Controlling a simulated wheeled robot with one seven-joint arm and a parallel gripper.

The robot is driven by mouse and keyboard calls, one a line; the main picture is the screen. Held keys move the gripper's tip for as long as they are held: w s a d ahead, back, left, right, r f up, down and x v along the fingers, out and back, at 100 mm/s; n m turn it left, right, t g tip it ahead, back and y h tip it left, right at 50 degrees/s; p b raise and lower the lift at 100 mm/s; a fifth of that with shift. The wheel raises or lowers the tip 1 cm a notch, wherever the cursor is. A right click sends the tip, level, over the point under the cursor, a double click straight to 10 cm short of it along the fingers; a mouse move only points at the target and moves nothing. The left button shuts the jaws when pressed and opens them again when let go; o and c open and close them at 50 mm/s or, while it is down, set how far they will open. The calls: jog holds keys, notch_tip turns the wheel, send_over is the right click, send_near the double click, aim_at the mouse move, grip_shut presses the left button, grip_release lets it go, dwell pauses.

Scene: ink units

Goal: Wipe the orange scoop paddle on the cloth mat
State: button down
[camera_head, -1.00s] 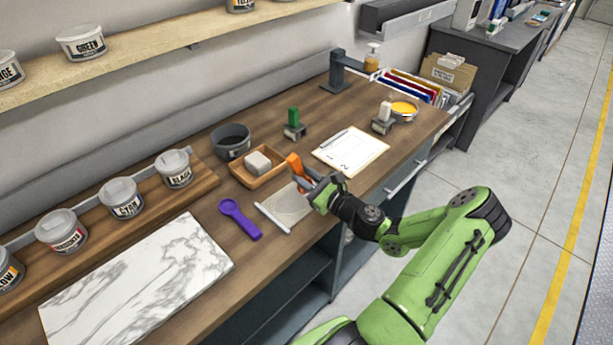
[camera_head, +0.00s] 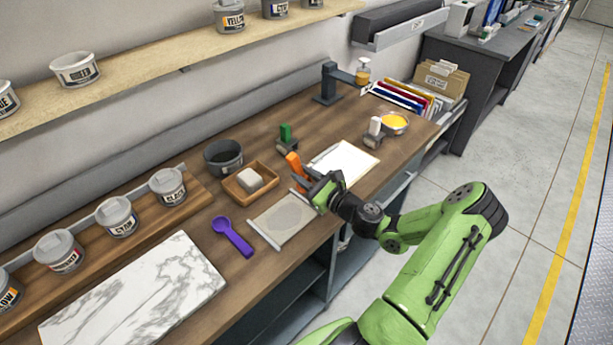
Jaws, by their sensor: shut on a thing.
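The orange scoop paddle (camera_head: 294,163) is in my gripper (camera_head: 309,186), which is shut on it. Its orange end stands up past the dark fingers, and its lower part is hidden by them. The cloth mat (camera_head: 284,219) is a grey-beige sheet with a pale bar along its near-left edge, flat on the bench. My gripper and the paddle are at the mat's right far corner. I cannot tell whether the paddle touches the mat.
A wooden tray (camera_head: 236,192) with a pale block lies behind the mat, and a dark bowl (camera_head: 223,155) behind that. A purple scoop (camera_head: 233,237) and a marble slab (camera_head: 140,296) lie to the left.

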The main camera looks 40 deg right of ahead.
aim_at(300, 165)
jog(key=shift+r+p, duration=1.1)
jog(key=shift+r, duration=0.4)
